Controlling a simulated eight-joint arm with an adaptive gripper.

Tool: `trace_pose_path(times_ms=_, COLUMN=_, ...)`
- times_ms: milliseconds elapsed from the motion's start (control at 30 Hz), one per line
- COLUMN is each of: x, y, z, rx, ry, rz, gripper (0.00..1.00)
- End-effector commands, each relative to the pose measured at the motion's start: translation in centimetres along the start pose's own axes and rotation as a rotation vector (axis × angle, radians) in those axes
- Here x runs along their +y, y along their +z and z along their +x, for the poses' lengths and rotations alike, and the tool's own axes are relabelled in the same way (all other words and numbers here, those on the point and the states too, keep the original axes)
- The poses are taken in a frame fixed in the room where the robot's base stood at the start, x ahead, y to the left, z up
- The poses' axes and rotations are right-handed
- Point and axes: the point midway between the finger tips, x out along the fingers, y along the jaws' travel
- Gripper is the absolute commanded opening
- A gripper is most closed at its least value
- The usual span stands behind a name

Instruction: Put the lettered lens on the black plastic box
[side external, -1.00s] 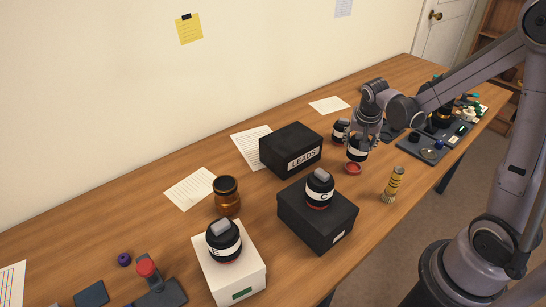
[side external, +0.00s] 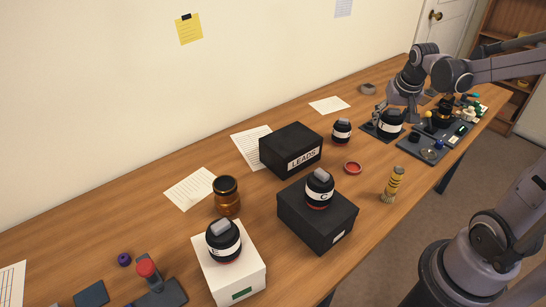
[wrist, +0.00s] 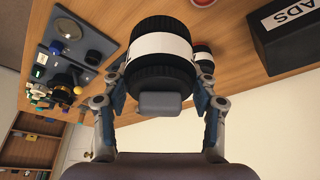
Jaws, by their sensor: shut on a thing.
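My gripper (side external: 391,110) is shut on a black lens with a white band (side external: 390,125); in the wrist view the lens (wrist: 160,70) sits between both fingers, its grey block toward me. Any letter on its band is too small to read. A lens marked C (side external: 319,190) stands on a black box with a small white label (side external: 315,229). A lens marked E (side external: 223,240) stands on a white box (side external: 240,277). Another banded lens (side external: 341,130) stands on the table. A black box marked LEADS (side external: 283,147) has a bare top.
A red ring (side external: 353,168), a yellow banded cylinder (side external: 393,185) and an amber jar (side external: 227,196) stand on the table (side external: 150,220). A dark tray (side external: 425,153) with small parts lies at the right. Papers lie along the wall side.

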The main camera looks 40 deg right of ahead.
Motion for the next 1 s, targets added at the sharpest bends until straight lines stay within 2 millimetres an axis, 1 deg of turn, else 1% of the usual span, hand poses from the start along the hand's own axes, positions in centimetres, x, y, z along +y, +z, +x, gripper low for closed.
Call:
trace_pose_path(times_ms=33, x=-1.9, y=-1.2, z=-0.4, rx=-0.002, ry=-0.031, rz=-0.073, gripper=0.01)
trace_pose_path(times_ms=167, x=-6.5, y=-3.5, z=-1.7, rx=-0.005, ry=-0.115, rz=-0.278, gripper=0.01)
trace_pose_path(times_ms=200, x=-8.0, y=-4.1, z=-2.1, rx=-0.004, ry=-0.140, rz=-0.338, gripper=0.01)
trace_pose_path(times_ms=300, x=-11.1, y=-5.2, z=-3.1, rx=0.003, ry=-0.195, rz=-0.472, gripper=0.01)
trace_pose_path(times_ms=400, x=-13.6, y=-6.0, z=-4.1, rx=0.011, ry=-0.239, rz=-0.579, gripper=0.01)
trace_pose_path(times_ms=500, x=-15.3, y=-6.4, z=-4.7, rx=0.019, ry=-0.269, rz=-0.652, gripper=0.01)
trace_pose_path(times_ms=667, x=-17.0, y=-6.4, z=-4.9, rx=0.025, ry=-0.291, rz=-0.703, gripper=0.01)
trace_pose_path(times_ms=767, x=-18.5, y=-6.0, z=-4.2, rx=0.025, ry=-0.293, rz=-0.708, gripper=0.01)
trace_pose_path(times_ms=1000, x=-22.9, y=-4.4, z=-1.9, rx=0.025, ry=-0.292, rz=-0.707, gripper=0.01)
